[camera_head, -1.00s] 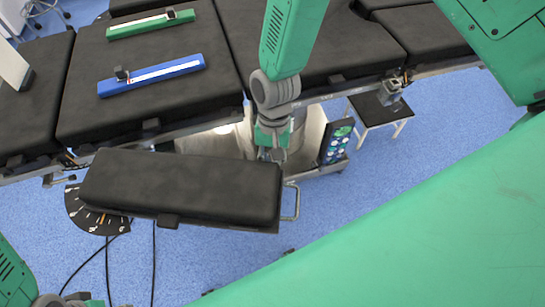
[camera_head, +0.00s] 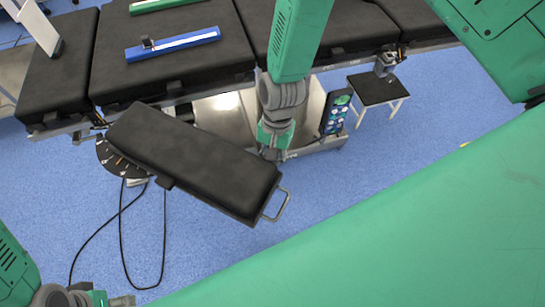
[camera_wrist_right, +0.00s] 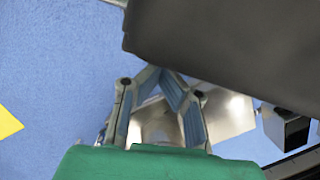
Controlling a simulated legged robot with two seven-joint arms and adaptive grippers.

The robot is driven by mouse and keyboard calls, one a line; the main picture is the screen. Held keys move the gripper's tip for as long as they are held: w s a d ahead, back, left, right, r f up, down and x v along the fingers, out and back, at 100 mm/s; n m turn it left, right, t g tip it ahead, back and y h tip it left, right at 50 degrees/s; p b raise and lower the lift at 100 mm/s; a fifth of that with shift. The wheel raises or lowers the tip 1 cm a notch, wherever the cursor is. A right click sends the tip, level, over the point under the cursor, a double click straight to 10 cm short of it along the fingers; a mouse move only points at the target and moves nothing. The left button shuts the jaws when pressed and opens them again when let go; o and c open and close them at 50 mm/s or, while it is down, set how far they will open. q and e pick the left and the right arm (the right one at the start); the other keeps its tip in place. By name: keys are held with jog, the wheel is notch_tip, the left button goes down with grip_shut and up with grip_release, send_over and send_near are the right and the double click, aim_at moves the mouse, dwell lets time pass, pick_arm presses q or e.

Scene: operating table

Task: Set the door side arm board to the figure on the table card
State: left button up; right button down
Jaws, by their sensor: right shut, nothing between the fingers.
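The arm board, a long black pad (camera_head: 195,162), slants out from the operating table's near side, its far-right end farthest from the table. A metal handle loop (camera_head: 277,206) is on that end. A dark dial (camera_head: 117,160) with light marks sits under its left end; its figures are too small to read. My right gripper (camera_head: 270,152) is beside the board's table-side edge near the handle end. In the right wrist view its fingers (camera_wrist_right: 161,70) are shut and empty by the pad (camera_wrist_right: 235,45); contact is unclear. My left gripper (camera_head: 122,300) is at the lower left, partly cut off.
The table's black cushions (camera_head: 180,70) carry a blue bar (camera_head: 175,44) and a green bar (camera_head: 160,4). A white panel (camera_head: 36,24), its face unreadable, stands top left. A dark control panel (camera_head: 336,115) and a small stool (camera_head: 378,90) are right. Cables (camera_head: 121,230) hang below the dial.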

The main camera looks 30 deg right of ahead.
jog(key=shift+a, duration=0.2)
jog(key=shift+d, duration=0.3)
jog(key=p+v, duration=0.8)
jog(key=v, duration=0.1)
jog(key=shift+d+r+p, duration=0.2)
jog(key=shift+r+p, duration=0.1)
jog(key=shift+r, duration=0.05)
